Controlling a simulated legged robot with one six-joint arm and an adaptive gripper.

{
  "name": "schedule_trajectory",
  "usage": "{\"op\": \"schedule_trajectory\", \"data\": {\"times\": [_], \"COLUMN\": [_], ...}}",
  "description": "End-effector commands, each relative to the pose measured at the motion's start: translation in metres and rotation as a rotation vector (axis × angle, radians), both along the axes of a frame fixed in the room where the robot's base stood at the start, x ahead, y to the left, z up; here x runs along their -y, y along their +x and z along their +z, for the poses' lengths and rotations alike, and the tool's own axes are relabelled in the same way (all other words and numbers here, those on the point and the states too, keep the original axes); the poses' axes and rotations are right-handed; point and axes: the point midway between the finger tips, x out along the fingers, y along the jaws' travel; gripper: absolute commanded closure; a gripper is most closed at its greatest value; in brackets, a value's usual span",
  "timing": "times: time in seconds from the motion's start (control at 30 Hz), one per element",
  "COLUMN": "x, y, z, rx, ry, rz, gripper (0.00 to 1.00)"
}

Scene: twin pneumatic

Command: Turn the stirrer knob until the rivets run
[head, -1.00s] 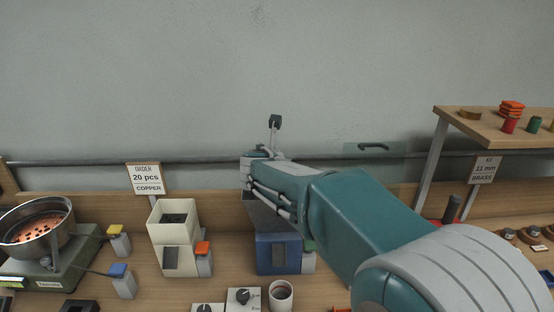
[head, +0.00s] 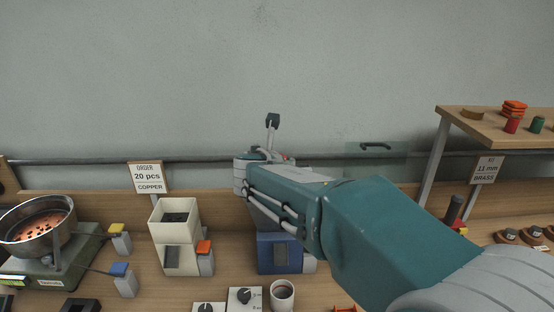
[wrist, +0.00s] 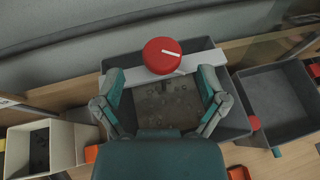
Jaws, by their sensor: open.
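A round red knob (wrist: 162,55) with a white line on top sits on a pale bar across a grey hopper (wrist: 236,118) in the wrist view. The line runs nearly level, slightly down to the right. My gripper (wrist: 160,76) is open, with one finger on each side of the hopper's middle and the knob just beyond the fingertips, apparently untouched. Small dark specks lie in the hopper. In the head view my gripper (head: 262,160) is above the blue hopper stand (head: 265,252) and hides most of the knob.
A cream hopper (head: 172,238) stands to the left. A metal bowl of copper-coloured pieces (head: 38,225) is at far left. A knob box (head: 246,298) and a cup (head: 282,294) stand in front. A wooden shelf (head: 480,130) rises at right.

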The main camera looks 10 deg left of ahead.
Motion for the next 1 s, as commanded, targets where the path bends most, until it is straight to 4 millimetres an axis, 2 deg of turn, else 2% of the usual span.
{"op": "schedule_trajectory", "data": {"times": [0.1, 0.33, 0.5, 0.8, 0.87, 0.97, 1.0], "x": [0.0, 0.0, 0.0, 0.003, 0.014, 0.057, 0.081], "y": [-0.025, -0.06, -0.069, -0.069, -0.07, -0.075, -0.08], "z": [0.011, 0.024, 0.027, 0.027, 0.027, 0.025, 0.023], "rx": [0.002, -0.001, -0.002, -0.004, -0.016, -0.063, -0.088], "ry": [0.0, 0.0, -0.001, 0.006, 0.044, 0.207, 0.305], "rz": [0.003, 0.002, 0.003, -0.006, -0.04, -0.183, -0.269], "gripper": [0.08, 0.08, 0.08, 0.08, 0.08, 0.08, 0.08]}}
